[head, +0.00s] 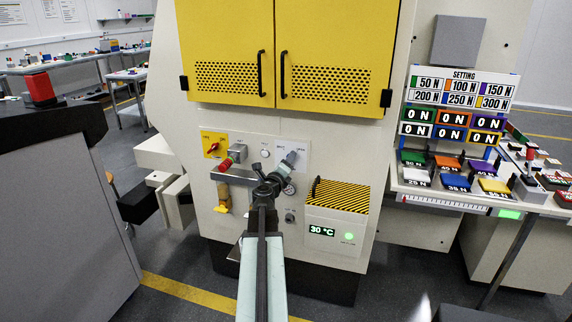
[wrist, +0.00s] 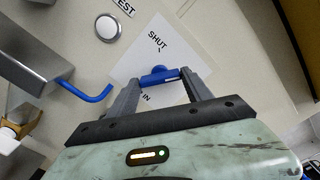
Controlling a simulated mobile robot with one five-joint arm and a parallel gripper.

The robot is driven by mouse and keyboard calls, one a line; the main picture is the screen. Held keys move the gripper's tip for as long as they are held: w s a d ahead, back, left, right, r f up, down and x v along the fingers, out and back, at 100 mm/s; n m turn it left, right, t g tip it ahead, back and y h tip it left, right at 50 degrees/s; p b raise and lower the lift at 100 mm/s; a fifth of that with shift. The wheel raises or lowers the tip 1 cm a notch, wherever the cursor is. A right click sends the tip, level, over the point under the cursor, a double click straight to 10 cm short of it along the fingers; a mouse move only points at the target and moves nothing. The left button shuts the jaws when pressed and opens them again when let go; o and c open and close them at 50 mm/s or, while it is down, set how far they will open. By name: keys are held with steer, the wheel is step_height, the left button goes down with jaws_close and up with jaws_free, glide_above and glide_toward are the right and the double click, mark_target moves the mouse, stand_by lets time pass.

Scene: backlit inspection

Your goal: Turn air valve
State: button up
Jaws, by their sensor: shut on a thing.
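The air valve's blue handle (wrist: 158,75) sits in front of a white plate (wrist: 140,50) marked SHUT in the wrist view. My gripper (wrist: 160,78) is shut on this blue handle, with one finger on each side of it. Part of another label, reading IN, shows beside the left finger. In the head view my gripper (head: 269,177) reaches up to the machine's front panel, just below a white plate with a grey lever (head: 290,158). My gripper and arm hide part of the panel there, so the handle is not clear in that view.
A white round button (wrist: 107,27) and a bent blue pipe (wrist: 88,90) are close to my gripper. A red-handled part (head: 228,160) and a striped yellow-black cover (head: 340,195) flank it. Yellow doors (head: 275,55) are above. A grey cabinet (head: 65,210) stands at left.

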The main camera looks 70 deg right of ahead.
steer(key=shift+m, duration=1.1)
steer(key=o, duration=1.4)
steer(key=shift+c, duration=0.2)
steer(key=a, duration=0.7)
steer(key=shift+s+a, duration=0.25)
steer(key=shift+a, duration=0.1)
